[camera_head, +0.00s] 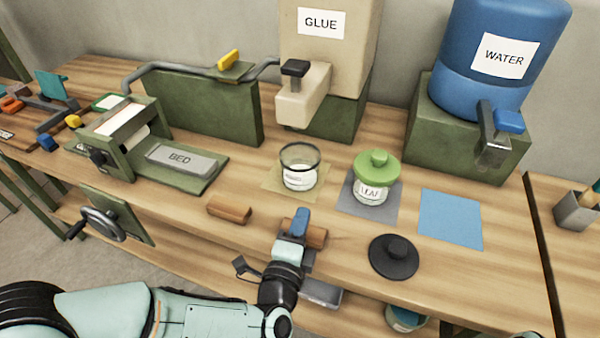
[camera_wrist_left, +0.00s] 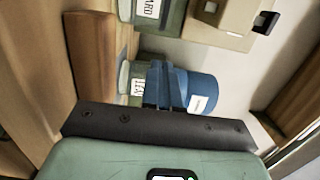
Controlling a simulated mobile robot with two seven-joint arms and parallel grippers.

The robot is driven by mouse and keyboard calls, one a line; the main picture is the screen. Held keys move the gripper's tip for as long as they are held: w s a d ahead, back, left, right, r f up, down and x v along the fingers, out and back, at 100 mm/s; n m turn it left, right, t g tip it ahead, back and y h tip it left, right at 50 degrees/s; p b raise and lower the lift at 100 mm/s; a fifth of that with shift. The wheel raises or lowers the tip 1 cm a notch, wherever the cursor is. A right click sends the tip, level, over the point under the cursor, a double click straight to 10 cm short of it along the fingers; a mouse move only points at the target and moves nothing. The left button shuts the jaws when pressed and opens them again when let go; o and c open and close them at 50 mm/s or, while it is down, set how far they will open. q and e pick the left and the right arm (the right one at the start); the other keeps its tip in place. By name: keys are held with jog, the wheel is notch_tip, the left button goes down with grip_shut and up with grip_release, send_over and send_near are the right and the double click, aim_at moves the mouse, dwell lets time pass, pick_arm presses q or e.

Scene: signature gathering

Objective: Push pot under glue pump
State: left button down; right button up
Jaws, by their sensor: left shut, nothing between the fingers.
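The pot is an open glass jar (camera_head: 298,178) with a dark rim and a white label. It stands on a tan mat in front of the glue pump. The glue pump (camera_head: 303,93) is a beige tank with a GLUE sign, a protruding spout block and a black knob. In the left wrist view a labelled jar (camera_wrist_left: 150,12) at the top is partly cut off. My left gripper (camera_head: 301,216) is shut and empty, with blue fingertips, at the table's front side. It is nearer than the jar and apart from it. My right gripper is not in view.
A green-lidded LEAF jar (camera_head: 375,188) stands right of the pot on a grey mat. A black lid (camera_head: 394,256) and a brown block (camera_head: 230,209) lie near the front edge. A bare blue mat (camera_head: 450,218) lies at right, before the WATER tank (camera_head: 500,60).

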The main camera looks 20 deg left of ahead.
aim_at(298, 171)
pick_arm(q)
jog(key=w+p, duration=0.1)
jog(key=p, duration=0.2)
jog(key=w+p, duration=0.1)
jog(key=p, duration=0.3)
jog(key=shift+w+r+p, duration=0.2)
jog(key=shift+w+p, duration=0.1)
jog(key=w, duration=0.5)
jog(key=shift+w+a+f, duration=0.15)
jog(key=shift+a+f, duration=0.05)
jog(key=shift+w+a, duration=0.7)
jog(key=shift+a, duration=0.3)
jog(key=shift+w+a, duration=0.45)
jog(key=shift+a, duration=0.05)
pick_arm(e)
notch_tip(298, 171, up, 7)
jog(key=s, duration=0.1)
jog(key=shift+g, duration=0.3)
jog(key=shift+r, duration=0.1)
pick_arm(q)
jog(key=shift+w+a, duration=0.65)
jog(key=shift+a, duration=0.1)
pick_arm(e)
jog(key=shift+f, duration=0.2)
